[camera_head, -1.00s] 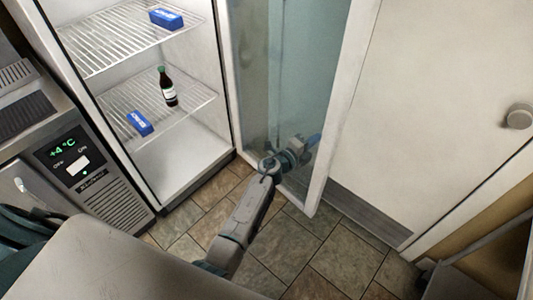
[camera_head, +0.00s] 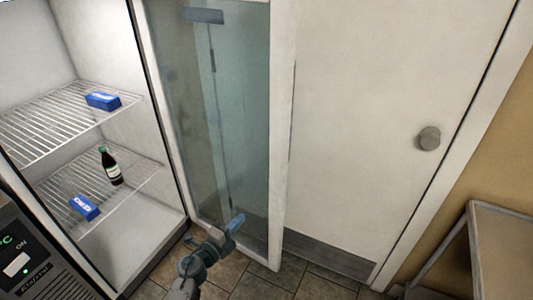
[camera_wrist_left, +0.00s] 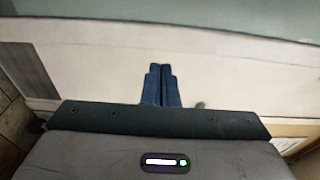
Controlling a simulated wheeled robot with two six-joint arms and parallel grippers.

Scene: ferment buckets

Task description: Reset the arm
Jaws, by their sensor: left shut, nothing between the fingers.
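My left gripper (camera_head: 236,222) is at the lower middle of the head view, in front of the lower part of the open glass fridge door (camera_head: 225,130). Its blue fingers are together and hold nothing. In the left wrist view the two fingers (camera_wrist_left: 160,85) lie side by side, with a pale surface beyond them. I cannot tell whether the gripper touches the door. My right gripper is not in view.
The open fridge stands at the left. Its wire shelves hold a blue box (camera_head: 103,100), a dark bottle (camera_head: 110,167) and another blue box (camera_head: 84,207). A white door with a round knob (camera_head: 429,138) is at the right. A metal table (camera_head: 500,225) stands at the lower right.

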